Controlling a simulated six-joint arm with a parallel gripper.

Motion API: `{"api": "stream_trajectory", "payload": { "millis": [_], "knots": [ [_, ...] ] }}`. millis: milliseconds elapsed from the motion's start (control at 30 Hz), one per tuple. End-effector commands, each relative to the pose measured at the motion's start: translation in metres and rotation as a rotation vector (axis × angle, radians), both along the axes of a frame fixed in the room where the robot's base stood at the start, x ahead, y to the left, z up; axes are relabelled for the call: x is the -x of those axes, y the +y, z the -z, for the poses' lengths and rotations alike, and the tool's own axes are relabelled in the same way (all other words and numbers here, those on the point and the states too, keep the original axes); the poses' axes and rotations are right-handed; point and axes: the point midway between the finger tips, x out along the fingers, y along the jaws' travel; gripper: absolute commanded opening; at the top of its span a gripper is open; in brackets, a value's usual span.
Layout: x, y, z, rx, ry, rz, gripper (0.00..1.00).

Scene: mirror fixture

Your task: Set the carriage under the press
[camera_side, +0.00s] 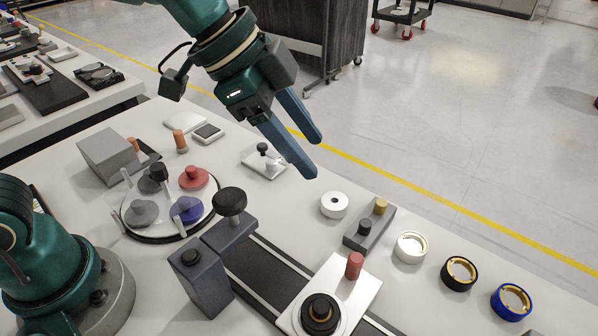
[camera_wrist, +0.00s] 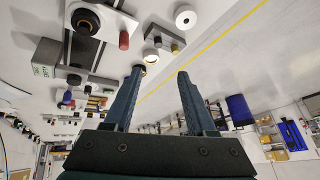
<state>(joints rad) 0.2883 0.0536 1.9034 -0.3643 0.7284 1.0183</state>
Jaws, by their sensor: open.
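The carriage (camera_side: 330,278) is a white plate with a black ring (camera_side: 320,314) and an upright red handle (camera_side: 355,264). It sits on a dark rail (camera_side: 268,268), toward the bottom of the side view and apart from the press. The press (camera_side: 203,272) is a blue-grey post and arm with a round black knob (camera_side: 230,200), at the rail's upper-left end. My gripper (camera_side: 314,158) is open and empty, raised above the table, up and left of the red handle in the picture. In the wrist view the carriage (camera_wrist: 110,28) and red handle (camera_wrist: 124,40) lie beyond my fingers (camera_wrist: 160,76).
A grey block with dark and gold pegs (camera_side: 368,226) stands close to the carriage. A white ring (camera_side: 334,204) and other rings lie nearby. A round clear tray with coloured knobbed pieces (camera_side: 160,226) stands left of the press. A grey box (camera_side: 108,155) is farther left.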

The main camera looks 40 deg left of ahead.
Motion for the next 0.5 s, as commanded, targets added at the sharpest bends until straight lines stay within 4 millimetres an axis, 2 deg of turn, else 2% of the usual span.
{"api": "stream_trajectory", "payload": {
  "millis": [33,100,200,333,500],
  "knots": [
    [-0.005,-0.016,0.013,-0.007,0.023,0.057,0.56],
    [-0.008,-0.035,0.030,-0.012,0.048,0.123,0.56],
    [-0.007,-0.057,0.054,-0.019,0.094,0.186,0.56],
    [0.002,-0.073,0.082,-0.034,0.159,0.226,0.56],
    [0.012,-0.080,0.102,-0.054,0.203,0.254,0.56]
  ]
}}
